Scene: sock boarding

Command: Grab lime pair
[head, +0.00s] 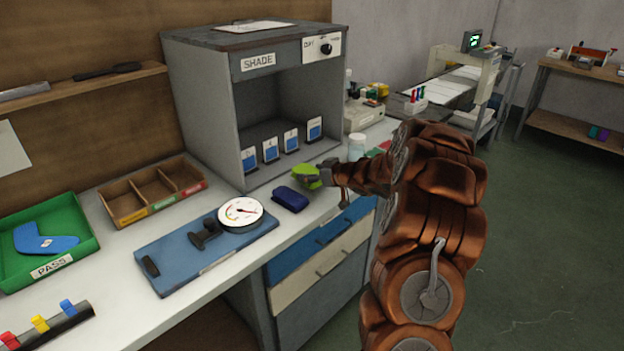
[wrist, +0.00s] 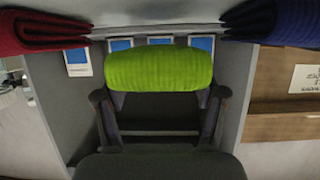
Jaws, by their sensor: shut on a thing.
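The lime pair (head: 306,177) is a folded, ribbed bright green bundle in front of the grey shade box. It fills the space between the fingertips in the wrist view (wrist: 160,69). My gripper (head: 322,176) is shut on it; in the wrist view the two fingers (wrist: 160,98) stand at its left and right ends. I cannot tell whether the pair touches the counter or hangs just above it. A navy pair (head: 290,199) lies on the counter nearby, also at the wrist view's upper right (wrist: 270,20). A dark red pair (wrist: 45,30) shows at the upper left.
The shade box (head: 240,150) stands behind, with several blue cards inside. A blue board (head: 180,262) with a dial gauge (head: 241,212) lies to the left, then a wooden divided tray (head: 128,214) and a green PASS tray (head: 92,235). A jar (head: 357,148) stands beyond my gripper.

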